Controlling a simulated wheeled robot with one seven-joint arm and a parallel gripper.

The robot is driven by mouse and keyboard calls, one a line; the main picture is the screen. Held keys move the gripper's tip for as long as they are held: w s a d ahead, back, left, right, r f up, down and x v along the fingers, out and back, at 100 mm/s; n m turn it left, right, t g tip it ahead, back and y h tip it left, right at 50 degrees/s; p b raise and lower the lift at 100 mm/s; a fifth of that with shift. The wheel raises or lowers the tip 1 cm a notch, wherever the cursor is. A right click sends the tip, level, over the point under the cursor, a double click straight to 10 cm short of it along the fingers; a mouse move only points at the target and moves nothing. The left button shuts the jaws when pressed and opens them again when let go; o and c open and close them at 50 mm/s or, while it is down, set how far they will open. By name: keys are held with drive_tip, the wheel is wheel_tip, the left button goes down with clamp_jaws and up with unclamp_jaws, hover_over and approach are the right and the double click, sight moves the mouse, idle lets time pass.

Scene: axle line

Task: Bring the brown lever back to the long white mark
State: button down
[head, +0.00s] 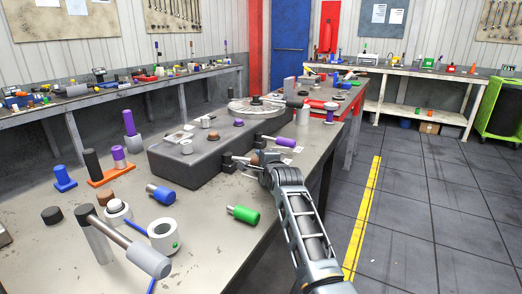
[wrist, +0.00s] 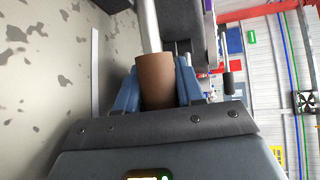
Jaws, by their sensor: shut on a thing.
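The brown lever (wrist: 157,78) has a brown cylindrical grip on a pale metal rod. My gripper (head: 259,163) is shut around that grip, with one blue finger on each side in the wrist view. In the head view the brown grip (head: 254,159) is small and partly hidden by my gripper, at the front right side of the dark grey block (head: 190,165). A long white strip (wrist: 95,70) lies on the table left of the lever in the wrist view, apart from it. I cannot make out this strip clearly in the head view.
A purple-ended lever (head: 285,142) sticks out of the block just beyond my gripper. A green-ended cylinder (head: 243,214), a blue one (head: 160,194) and a white ring (head: 164,235) lie on the nearer table. Open floor (head: 430,210) is to the right.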

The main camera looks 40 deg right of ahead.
drive_tip(key=shift+s+a+f+m+g+h+b, duration=0.1)
drive_tip(key=shift+s+a+m+g+h+b, duration=0.15)
drive_tip(key=shift+a+m+h, duration=0.2)
drive_tip(key=shift+s+a+f+m+g+h+b, duration=0.15)
drive_tip(key=shift+a+m+g+h, duration=0.15)
drive_tip(key=shift+h, duration=0.25)
drive_tip(key=shift+s+a+m+g+h+b, duration=0.15)
drive_tip(key=shift+a+m+g+h+b, duration=0.2)
drive_tip(key=shift+b, duration=0.85)
drive_tip(key=shift+s+a+r+m+h+b, duration=0.1)
drive_tip(key=shift+s+r+m+h+b, duration=0.25)
drive_tip(key=shift+b, duration=0.4)
drive_tip(key=shift+w+f, duration=0.1)
drive_tip(key=shift+f, duration=0.05)
drive_tip(key=c, duration=1.1)
unclamp_jaws()
drive_tip(key=shift+o, duration=0.2)
drive_tip(key=shift+b+v, duration=0.5)
drive_tip(key=shift+v, duration=3.45)
